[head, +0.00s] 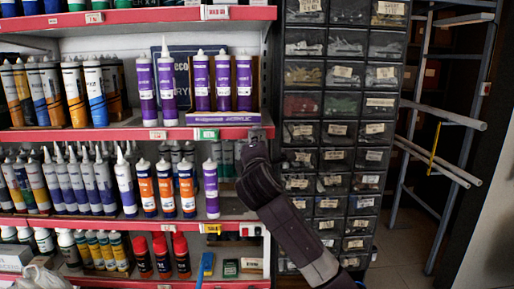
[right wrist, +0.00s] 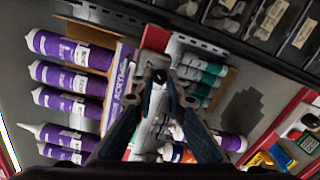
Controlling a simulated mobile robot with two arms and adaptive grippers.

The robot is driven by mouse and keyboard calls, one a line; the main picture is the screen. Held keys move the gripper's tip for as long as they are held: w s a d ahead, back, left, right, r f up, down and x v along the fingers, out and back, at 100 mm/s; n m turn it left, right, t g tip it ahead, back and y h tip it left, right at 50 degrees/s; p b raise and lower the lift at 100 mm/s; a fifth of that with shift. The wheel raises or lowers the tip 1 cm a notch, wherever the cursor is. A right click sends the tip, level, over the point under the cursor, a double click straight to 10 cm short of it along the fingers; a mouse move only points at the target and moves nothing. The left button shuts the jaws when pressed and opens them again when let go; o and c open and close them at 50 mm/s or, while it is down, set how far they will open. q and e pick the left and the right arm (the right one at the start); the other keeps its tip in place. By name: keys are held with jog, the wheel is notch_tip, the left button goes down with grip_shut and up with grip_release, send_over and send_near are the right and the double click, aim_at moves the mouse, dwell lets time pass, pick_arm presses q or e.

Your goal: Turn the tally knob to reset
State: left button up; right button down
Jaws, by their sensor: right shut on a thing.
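My right arm reaches up to the right end of the middle shelf's red front edge in the head view, with my right gripper (head: 256,138) at that edge. In the right wrist view my right gripper (right wrist: 160,88) has its two fingers closed together on a small dark part, which I take to be the tally knob (right wrist: 159,78). The fingers hide most of the knob, and its turn and any digits cannot be read. My left gripper is not in view.
Purple cartridges (head: 223,82) and a flat purple box (head: 222,118) stand on the shelf just left of the gripper. A cabinet of small drawers (head: 341,102) stands close on the right. More cartridges (head: 167,188) fill the shelf below. Open floor (head: 402,258) shows at lower right.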

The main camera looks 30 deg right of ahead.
jog(key=shift+f+m+y+b, duration=0.1)
jog(key=shift+m+y+b, duration=0.35)
jog(key=shift+m, duration=3.65)
jog(key=c, duration=1.9)
grip_release()
jog(key=shift+c, duration=0.2)
jog(key=shift+s, duration=0.15)
jog(key=v, duration=1.1)
jog(key=shift+s+a, duration=0.25)
jog(key=shift+a, duration=0.1)
jog(key=shift+f, duration=0.2)
